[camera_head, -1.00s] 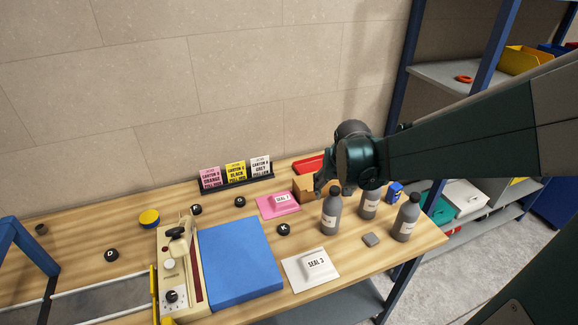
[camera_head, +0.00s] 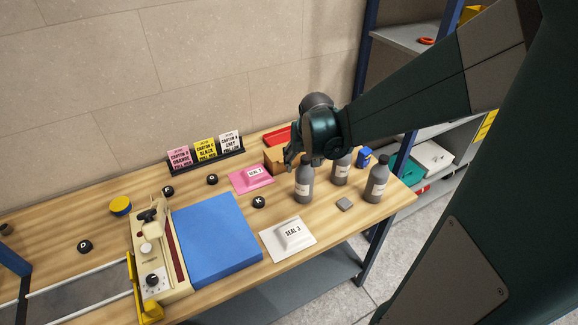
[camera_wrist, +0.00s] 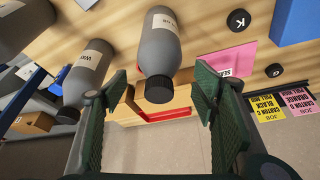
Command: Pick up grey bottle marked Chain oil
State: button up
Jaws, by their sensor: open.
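Three grey bottles with dark caps and pale labels stand at the right of the table: a left one (camera_head: 304,184), a middle one (camera_head: 341,170) and a right one (camera_head: 377,181). Their labels are too small to read in the head view. My gripper (camera_head: 291,154) is by the top of the left bottle. In the wrist view, my gripper (camera_wrist: 160,92) is open and empty. A grey bottle (camera_wrist: 162,48) lies ahead between its spread fingers, its label only partly visible. Another bottle (camera_wrist: 91,66) with a label starting "Wa" is beside it, and a third (camera_wrist: 22,24) is at the corner.
A grey block (camera_head: 344,204) lies between the bottles. A white SEAL 3 piece (camera_head: 288,240), a pink SEAL piece (camera_head: 251,180) and a blue pad (camera_head: 216,238) are to the left. A cardboard box (camera_head: 275,158) and blue item (camera_head: 364,157) are close by.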

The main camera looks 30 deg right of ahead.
jog(key=shift+f, duration=0.1)
jog(key=shift+x, duration=2.5)
jog(key=shift+c, duration=0.7)
jog(key=c, duration=1.7)
jog(key=shift+o, duration=0.2)
jog(key=shift+r, duration=5)
